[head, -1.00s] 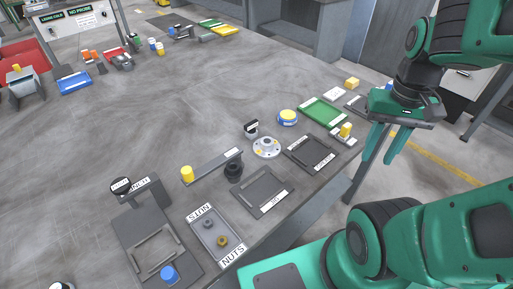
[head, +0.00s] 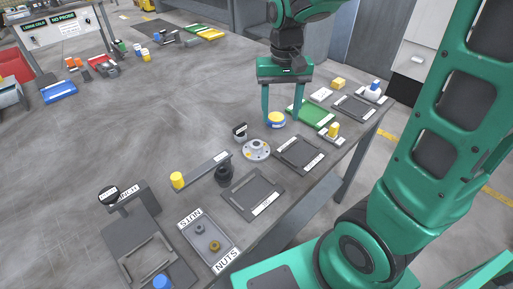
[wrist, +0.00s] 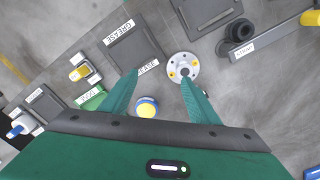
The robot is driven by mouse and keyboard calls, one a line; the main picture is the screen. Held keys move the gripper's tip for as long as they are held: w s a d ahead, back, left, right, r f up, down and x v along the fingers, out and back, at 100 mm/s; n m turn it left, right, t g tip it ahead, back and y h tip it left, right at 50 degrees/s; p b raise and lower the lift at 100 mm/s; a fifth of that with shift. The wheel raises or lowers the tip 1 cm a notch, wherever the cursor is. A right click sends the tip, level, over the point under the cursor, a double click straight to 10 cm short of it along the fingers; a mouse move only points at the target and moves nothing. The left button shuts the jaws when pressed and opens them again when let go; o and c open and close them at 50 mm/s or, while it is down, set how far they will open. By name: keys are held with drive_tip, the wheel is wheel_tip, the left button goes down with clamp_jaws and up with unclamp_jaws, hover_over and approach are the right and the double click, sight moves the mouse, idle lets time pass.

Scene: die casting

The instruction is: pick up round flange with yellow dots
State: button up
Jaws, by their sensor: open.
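The round flange with yellow dots (head: 257,150) is a light grey disc with a raised hub, lying flat on the grey table (head: 120,120). In the wrist view the flange (wrist: 184,68) shows its yellow dots, just past the tip of the right finger. My gripper (head: 283,122) is open and empty, with its green fingers pointing down. In the head view it hangs above the table, beyond and to the right of the flange. A yellow-topped blue round tin (head: 276,119) shows between the fingers in the head view; the tin (wrist: 147,107) also shows between them in the wrist view.
A small black-and-white labelled stand (head: 240,131) is beside the flange. A black round part (head: 224,172) and dark trays (head: 299,154) lie nearer the table edge. A green tray (head: 316,113) lies right of the gripper. The table's left middle is mostly clear.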

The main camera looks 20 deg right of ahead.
approach(256, 142)
wheel_tip(256, 142, down, 2)
drive_tip(key=shift+w+f+n, duration=0.1)
drive_tip(key=shift+f+n, duration=0.05)
drive_tip(key=shift+n, duration=0.25)
drive_tip(key=shift+s+f, duration=0.2)
drive_tip(key=shift+f, duration=3.1)
clamp_jaws()
